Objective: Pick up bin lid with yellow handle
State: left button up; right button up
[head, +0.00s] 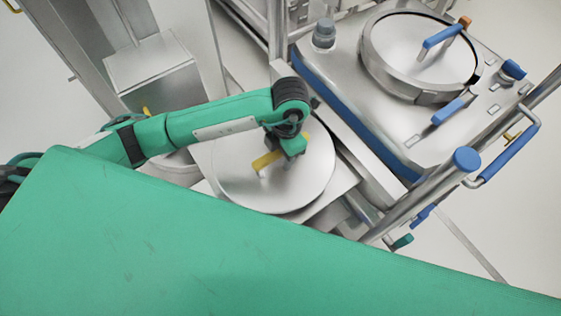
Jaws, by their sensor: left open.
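The bin lid (235,182) is a round, pale metal disc in the middle of the head view. Its yellow handle (266,160) stands up from the lid as a bar. My left arm comes in from the left, and my left gripper (286,160) hangs over the lid at the handle. The gripper is open. The wrist hides part of the handle and the fingertips, so I cannot tell whether they touch it. The lid lies flat on a metal stand (335,190). My right gripper is not in view.
To the right is a blue-edged steel machine top with a round clamped hatch (400,50) and blue handles (440,37). A metal rail with a blue knob (467,159) runs beside the lid at the right. A grey metal box (150,70) stands at the upper left.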

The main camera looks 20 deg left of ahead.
pick_arm(q)
jog(key=shift+f+b, duration=0.25)
jog(key=shift+b, duration=0.1)
dwell(0.5)
grip_shut()
dwell(1.2)
jog(key=shift+w+r, duration=0.1)
jog(key=shift+r, duration=0.05)
